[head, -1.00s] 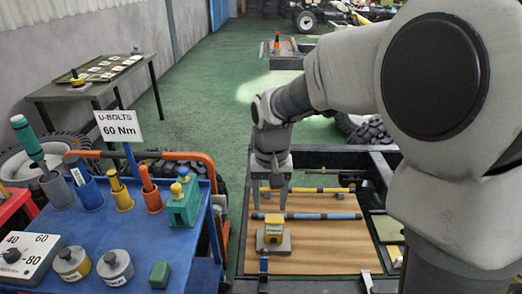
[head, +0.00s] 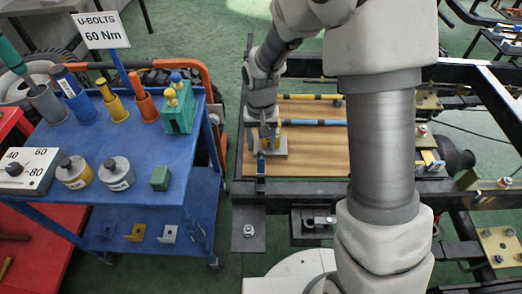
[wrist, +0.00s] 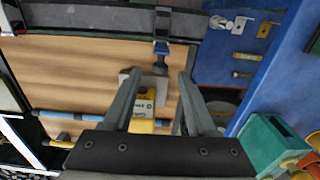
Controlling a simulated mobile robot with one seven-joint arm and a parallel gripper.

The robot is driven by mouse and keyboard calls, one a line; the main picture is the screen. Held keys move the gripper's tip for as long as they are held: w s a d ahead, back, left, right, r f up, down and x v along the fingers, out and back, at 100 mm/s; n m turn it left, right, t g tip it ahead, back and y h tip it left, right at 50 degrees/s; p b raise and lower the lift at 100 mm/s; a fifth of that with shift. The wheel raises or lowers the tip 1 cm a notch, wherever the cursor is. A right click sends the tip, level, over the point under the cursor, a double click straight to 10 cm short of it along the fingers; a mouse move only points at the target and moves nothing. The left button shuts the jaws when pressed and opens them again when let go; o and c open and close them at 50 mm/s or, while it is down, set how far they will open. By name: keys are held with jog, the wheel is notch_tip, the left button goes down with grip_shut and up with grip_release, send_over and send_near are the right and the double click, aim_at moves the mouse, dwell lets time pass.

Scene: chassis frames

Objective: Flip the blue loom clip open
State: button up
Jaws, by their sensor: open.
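The blue loom clip (head: 262,164) is small and sits at the near edge of the wooden board, by the dark frame rail. It also shows in the wrist view (wrist: 161,48), on the rail just beyond my fingertips; I cannot tell whether its flap is up or down. My gripper (head: 266,136) is above the board, over the yellow block and close to the clip. In the wrist view my gripper (wrist: 159,74) is open, with nothing held. The yellow block (wrist: 144,103) on its grey plate shows between and below the fingers.
Blue and yellow striped rods (head: 312,122) lie across the wooden board (head: 325,160). The blue trolley (head: 125,175) with cups, knobs and a green block (head: 178,118) stands to the left. Dark frame rails (head: 300,187) border the board.

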aim_at(261, 152)
jog(key=shift+f, duration=1.6)
grip_shut()
jog(key=shift+r, duration=0.1)
